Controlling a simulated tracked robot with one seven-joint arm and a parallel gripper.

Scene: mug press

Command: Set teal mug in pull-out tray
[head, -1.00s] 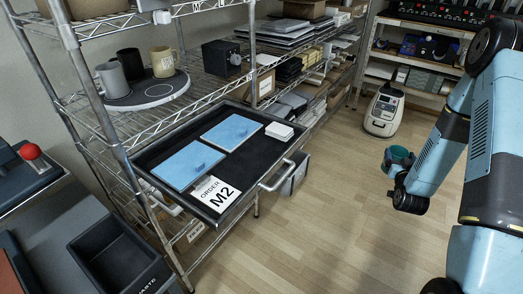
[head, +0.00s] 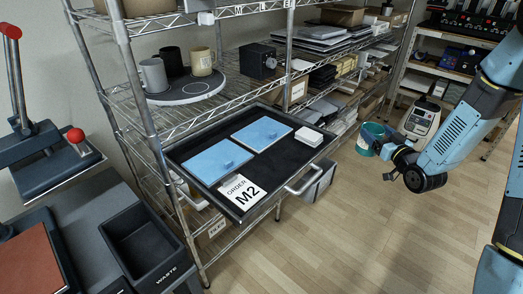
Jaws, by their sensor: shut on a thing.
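The teal mug (head: 369,140) is in my gripper (head: 384,148), held in the air to the right of the shelf rack. My gripper is shut on it; the fingertips are partly hidden by the gripper body. The mug looks roughly upright. The pull-out tray (head: 302,170) extends from the wire rack, black inside with a metal front handle.
A round grey board (head: 186,92) on the shelf above the tray holds grey, black and cream mugs. Shelf posts stand beside the tray. A press with red knobs (head: 76,135) and a waste bin (head: 147,244) are at left. Open floor lies at right.

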